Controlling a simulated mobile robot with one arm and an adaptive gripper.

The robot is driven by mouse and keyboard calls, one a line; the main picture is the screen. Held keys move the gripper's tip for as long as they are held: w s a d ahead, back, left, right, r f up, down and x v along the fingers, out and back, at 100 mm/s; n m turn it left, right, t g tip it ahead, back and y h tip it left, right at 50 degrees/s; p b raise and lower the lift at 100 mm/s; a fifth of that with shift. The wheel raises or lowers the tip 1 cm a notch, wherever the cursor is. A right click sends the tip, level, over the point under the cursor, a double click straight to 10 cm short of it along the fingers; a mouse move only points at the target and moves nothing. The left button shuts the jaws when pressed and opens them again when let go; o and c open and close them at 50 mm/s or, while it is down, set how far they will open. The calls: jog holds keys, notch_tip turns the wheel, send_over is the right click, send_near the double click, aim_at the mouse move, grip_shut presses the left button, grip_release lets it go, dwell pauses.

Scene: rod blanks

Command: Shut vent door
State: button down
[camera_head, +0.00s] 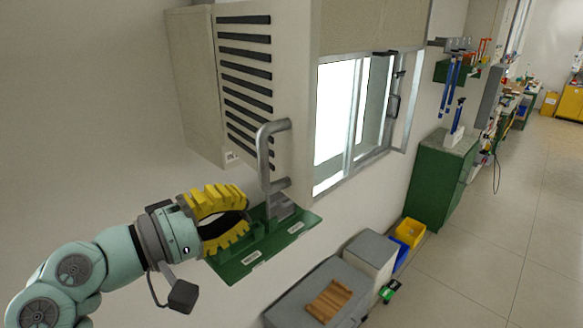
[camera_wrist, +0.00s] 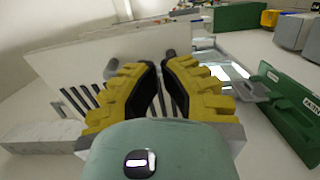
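The vent door (camera_head: 285,85) is a pale panel with a column of dark slats, on a beige box on the wall. It also shows in the wrist view (camera_wrist: 100,50), with its slats partly hidden behind my fingers. A bent grey handle (camera_head: 264,160) is at the door's lower part, its bar upright. My gripper (camera_head: 246,215) has yellow ribbed fingers that stand apart with a gap between them. It is just left of the handle's lower end; I cannot tell whether it touches. In the wrist view, my gripper (camera_wrist: 160,68) points toward the slatted panel, with nothing clearly held.
A green plate with labels (camera_head: 240,268) lies below my gripper, close to it. A window (camera_head: 338,115) is right of the vent. Grey boxes (camera_head: 315,290) with a wooden piece (camera_head: 328,300) stand below. Open floor (camera_head: 480,260) lies to the right.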

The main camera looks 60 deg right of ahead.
aim_at(300, 183)
jog(key=b+x, duration=0.2)
jog(key=x, duration=0.6)
jog(key=shift+s+d, duration=0.25)
jog(key=shift+d, duration=0.45)
